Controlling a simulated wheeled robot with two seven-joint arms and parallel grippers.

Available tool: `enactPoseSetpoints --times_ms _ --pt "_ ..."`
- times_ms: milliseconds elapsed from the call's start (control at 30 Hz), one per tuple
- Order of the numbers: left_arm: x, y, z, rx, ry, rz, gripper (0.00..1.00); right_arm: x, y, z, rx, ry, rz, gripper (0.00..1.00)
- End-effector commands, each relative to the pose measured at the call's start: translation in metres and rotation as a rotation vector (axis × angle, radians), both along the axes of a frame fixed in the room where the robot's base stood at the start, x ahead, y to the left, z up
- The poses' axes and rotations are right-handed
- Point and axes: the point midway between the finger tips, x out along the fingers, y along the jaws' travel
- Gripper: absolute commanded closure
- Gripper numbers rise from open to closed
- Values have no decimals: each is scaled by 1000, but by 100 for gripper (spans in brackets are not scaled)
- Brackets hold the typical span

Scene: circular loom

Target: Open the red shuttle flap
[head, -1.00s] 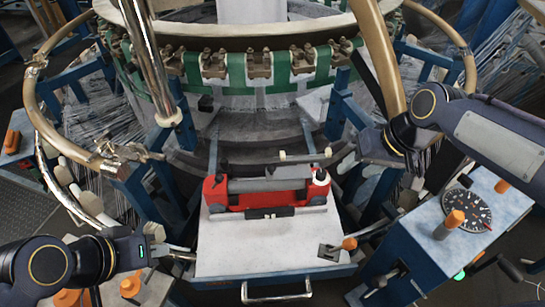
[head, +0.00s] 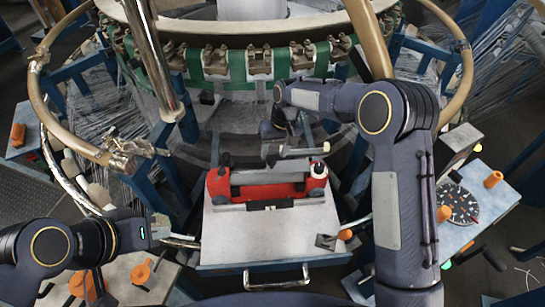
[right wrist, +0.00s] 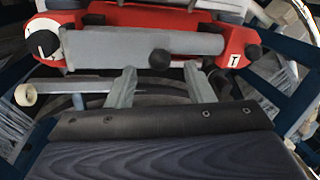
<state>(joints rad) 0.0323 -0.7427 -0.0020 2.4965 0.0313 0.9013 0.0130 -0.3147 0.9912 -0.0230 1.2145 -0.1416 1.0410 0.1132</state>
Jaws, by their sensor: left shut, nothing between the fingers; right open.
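The red shuttle (head: 258,192) lies on the white table (head: 235,235) in the head view, with a grey flap (head: 250,178) along its top. In the right wrist view the red body (right wrist: 150,16) fills the top, and the long grey flap (right wrist: 110,47) with a dark round knob (right wrist: 160,58) faces the camera. My right gripper (head: 272,158) is at the shuttle's far side, its arm reaching over from the right. Its fingers (right wrist: 160,70) are open just short of the flap, either side of the knob, with no clear contact. My left gripper (head: 190,241) is shut and empty at the table's left edge.
The loom ring with green band (head: 240,65) stands behind the shuttle. An orange-handled lever (head: 345,235) sits at the table's right front. A blue console with a dial (head: 458,205) is at right. The table front is bare.

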Motion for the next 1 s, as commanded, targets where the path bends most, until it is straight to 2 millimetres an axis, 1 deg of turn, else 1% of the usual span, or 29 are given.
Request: enactPoseSetpoints --times_ms 33,133,300,600,900,967,1000 --pt "0 0 4 0 0 0 100 -1 1 -8 -1 4 0 52" --pt "0 0 6 0 0 0 100 -2 4 -22 -1 2 -1 52" --pt "0 0 8 0 0 0 100 -2 7 -36 0 1 0 52" --pt "0 0 8 0 0 0 100 -2 7 -39 1 -2 0 52" --pt "0 0 8 0 0 0 100 -2 7 -39 0 -1 0 92" --pt "0 0 8 0 0 0 100 -2 7 -39 0 -1 0 99" --pt "0 0 8 0 0 0 100 -2 7 -39 0 -1 0 100"
